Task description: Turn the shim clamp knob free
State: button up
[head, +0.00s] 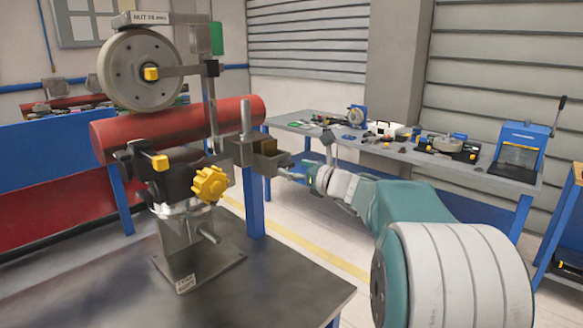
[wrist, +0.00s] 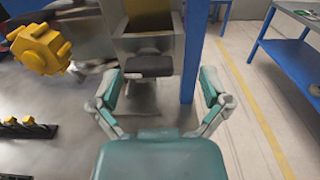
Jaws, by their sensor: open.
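The yellow lobed clamp knob (head: 209,184) sits on the front of the clamp assembly, below the red tube. It also shows at the upper left of the wrist view (wrist: 40,48), to the left of my gripper and apart from it. My gripper (head: 287,171) is beside an open metal box (head: 263,158), to the right of the knob. In the wrist view my gripper (wrist: 160,80) has its fingers spread wide. A dark block (wrist: 150,66) on the front of the box shows beyond and between them. I cannot tell whether the fingers touch it.
A large grey wheel (head: 140,69) rests above the red tube (head: 175,128). The metal stand (head: 190,250) rises from the dark bench top (head: 270,290). A blue post (head: 253,205) stands behind the box. A side table (head: 350,145) with tools is at the back right.

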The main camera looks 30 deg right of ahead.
jog(key=shift+w+a, duration=0.15)
jog(key=shift+w, duration=0.1)
jog(key=shift+a+r, duration=0.1)
jog(key=shift+a, duration=0.55)
jog(key=c, duration=1)
jog(key=shift+d, duration=0.15)
jog(key=shift+c, duration=0.8)
jog(key=shift+d, duration=0.15)
